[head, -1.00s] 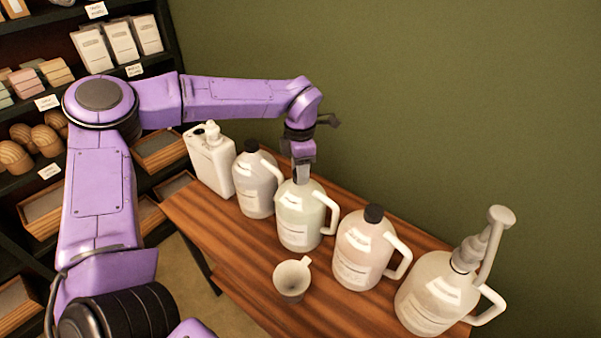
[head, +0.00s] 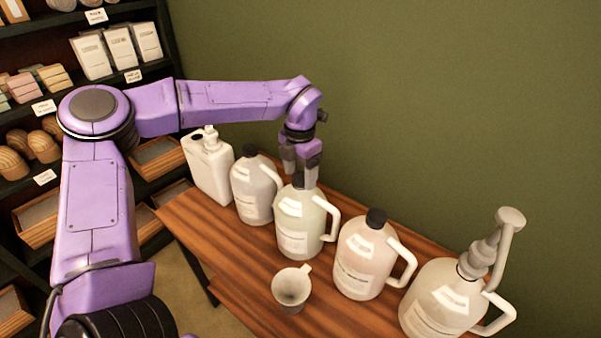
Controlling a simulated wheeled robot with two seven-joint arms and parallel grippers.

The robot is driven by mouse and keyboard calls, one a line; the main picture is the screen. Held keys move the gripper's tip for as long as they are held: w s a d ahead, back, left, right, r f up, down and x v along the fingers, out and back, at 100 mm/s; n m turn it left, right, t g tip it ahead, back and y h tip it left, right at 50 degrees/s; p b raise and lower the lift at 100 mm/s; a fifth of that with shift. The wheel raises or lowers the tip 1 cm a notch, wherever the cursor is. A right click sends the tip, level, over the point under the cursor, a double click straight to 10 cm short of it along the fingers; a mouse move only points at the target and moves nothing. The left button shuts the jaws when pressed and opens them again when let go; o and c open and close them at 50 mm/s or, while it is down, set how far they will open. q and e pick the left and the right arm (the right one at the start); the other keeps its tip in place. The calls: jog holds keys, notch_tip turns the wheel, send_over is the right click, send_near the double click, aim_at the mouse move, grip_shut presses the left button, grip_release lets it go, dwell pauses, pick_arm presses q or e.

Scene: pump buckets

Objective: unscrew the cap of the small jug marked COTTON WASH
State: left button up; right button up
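Several jugs stand in a row on a wooden table; their labels are too small to read, so I cannot tell which says COTTON WASH. My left gripper (head: 299,179) points down over the pale green jug (head: 299,225), third from the left. Its two fingers stand apart, on either side of that jug's dark cap (head: 298,181). I cannot tell whether they press on the cap, which is partly hidden. A grey-white jug (head: 253,190) and a pinkish jug (head: 362,260) beside it have dark caps. My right gripper is out of view.
A white pump container (head: 209,170) stands at the table's left end, a large pump jug (head: 445,298) at the right. A small white cup (head: 291,288) stands in front on the wooden table (head: 232,268). Shelves fill the left; a green wall is behind.

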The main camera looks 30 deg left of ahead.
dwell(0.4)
pick_arm(q)
jog(key=shift+r+m+p, duration=0.15)
jog(key=shift+m+p, duration=0.15)
jog(key=shift+p, duration=0.25)
jog(key=m+p, duration=0.4)
jog(key=p, duration=0.1)
jog(key=shift+m, duration=0.4)
jog(key=m, duration=0.4)
jog(key=shift+f, duration=0.2)
jog(key=m, duration=0.5)
jog(key=shift+m, duration=0.3)
jog(key=c, duration=1.2)
jog(key=shift+o, duration=0.2)
